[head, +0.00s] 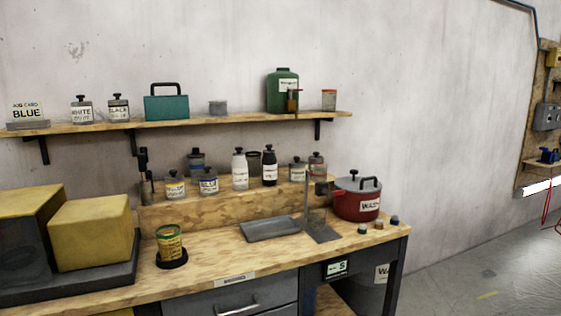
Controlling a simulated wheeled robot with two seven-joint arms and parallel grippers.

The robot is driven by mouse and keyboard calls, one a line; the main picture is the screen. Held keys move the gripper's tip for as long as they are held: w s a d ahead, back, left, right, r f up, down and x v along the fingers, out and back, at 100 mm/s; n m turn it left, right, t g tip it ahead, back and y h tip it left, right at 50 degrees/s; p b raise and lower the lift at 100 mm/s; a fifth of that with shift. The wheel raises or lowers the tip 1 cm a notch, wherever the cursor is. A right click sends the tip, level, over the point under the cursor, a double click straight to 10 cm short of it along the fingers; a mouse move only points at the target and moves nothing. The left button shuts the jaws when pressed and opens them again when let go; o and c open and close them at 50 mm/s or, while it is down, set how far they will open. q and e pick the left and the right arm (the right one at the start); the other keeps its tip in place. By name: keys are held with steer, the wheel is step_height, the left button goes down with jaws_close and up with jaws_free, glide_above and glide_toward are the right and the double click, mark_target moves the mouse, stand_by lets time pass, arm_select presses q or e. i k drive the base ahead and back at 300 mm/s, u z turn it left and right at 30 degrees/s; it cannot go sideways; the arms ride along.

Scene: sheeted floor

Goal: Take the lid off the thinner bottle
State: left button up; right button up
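Several bottles and jars with dark knobbed lids stand on the bench riser, among them a white bottle (240,170) and a black bottle (269,168), upright side by side. A large green jug (282,92) with a dark green cap stands on the wall shelf. The labels on these are too small to read, so I cannot tell which one is the thinner bottle. Every lid I can make out sits on its container. Neither of my grippers is in view.
The wall shelf (190,123) overhangs the riser. Open floor (470,270) lies right.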

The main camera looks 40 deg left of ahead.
mark_target(238, 149)
steer(key=z, duration=0.7)
steer(key=k, duration=0.2)
steer(key=u, duration=1.5)
steer(key=i, duration=0.95)
steer(key=z, duration=0.05)
